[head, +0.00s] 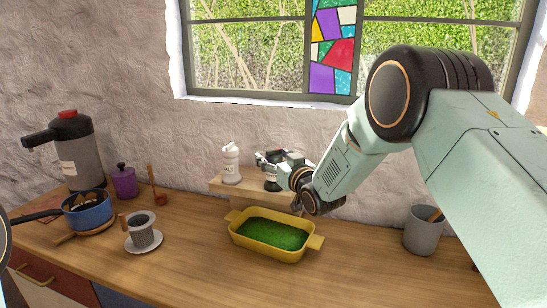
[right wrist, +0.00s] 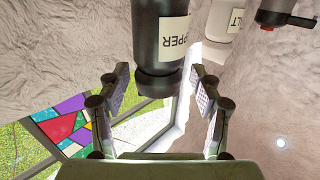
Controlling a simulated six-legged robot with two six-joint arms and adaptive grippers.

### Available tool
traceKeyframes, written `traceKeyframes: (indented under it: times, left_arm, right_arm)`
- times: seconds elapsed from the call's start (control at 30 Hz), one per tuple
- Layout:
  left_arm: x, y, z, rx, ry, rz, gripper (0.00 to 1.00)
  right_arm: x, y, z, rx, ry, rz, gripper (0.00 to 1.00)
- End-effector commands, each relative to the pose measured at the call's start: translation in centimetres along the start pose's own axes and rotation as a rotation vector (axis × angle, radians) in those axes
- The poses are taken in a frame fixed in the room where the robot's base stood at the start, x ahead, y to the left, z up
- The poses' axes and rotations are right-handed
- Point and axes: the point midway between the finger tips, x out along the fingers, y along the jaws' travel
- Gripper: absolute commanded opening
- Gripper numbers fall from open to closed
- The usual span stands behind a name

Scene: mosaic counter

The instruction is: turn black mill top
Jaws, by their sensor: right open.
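The black mill (head: 271,185) stands on a small wooden shelf (head: 213,187) by the wall; my right gripper (head: 270,158) hides much of it. In the right wrist view, which is upside down, the black mill (right wrist: 159,30) has a pale label reading "PEPPER". Its black top (right wrist: 159,82) is between the two fingers of my right gripper (right wrist: 158,76), with a gap on each side. The right gripper is open. My left gripper is not in view.
A white salt mill (head: 231,165) stands left of the black mill on the shelf. A yellow dish (head: 270,254) with green contents sits in front. A blue pot (head: 88,212), purple jar (head: 124,182), grey-black dispenser (head: 75,150) and cup (head: 145,236) stand left; a grey crock (head: 421,232) stands right.

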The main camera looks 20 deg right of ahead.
Motion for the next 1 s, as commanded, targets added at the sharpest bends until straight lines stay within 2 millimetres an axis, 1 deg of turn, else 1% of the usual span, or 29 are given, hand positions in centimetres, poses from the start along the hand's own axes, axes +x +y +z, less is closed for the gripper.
traceKeyframes:
  times: [0.13,0.4,1.0]
  left_arm:
    - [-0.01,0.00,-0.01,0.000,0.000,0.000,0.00]
    - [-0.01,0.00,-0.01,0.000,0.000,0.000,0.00]
    - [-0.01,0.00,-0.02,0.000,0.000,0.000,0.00]
  right_arm:
    - [0.48,0.01,-0.04,0.000,0.001,0.000,0.65]
    - [0.53,-0.01,-0.04,0.000,0.001,0.000,0.64]
    - [0.51,0.00,-0.01,0.000,0.000,0.000,0.13]
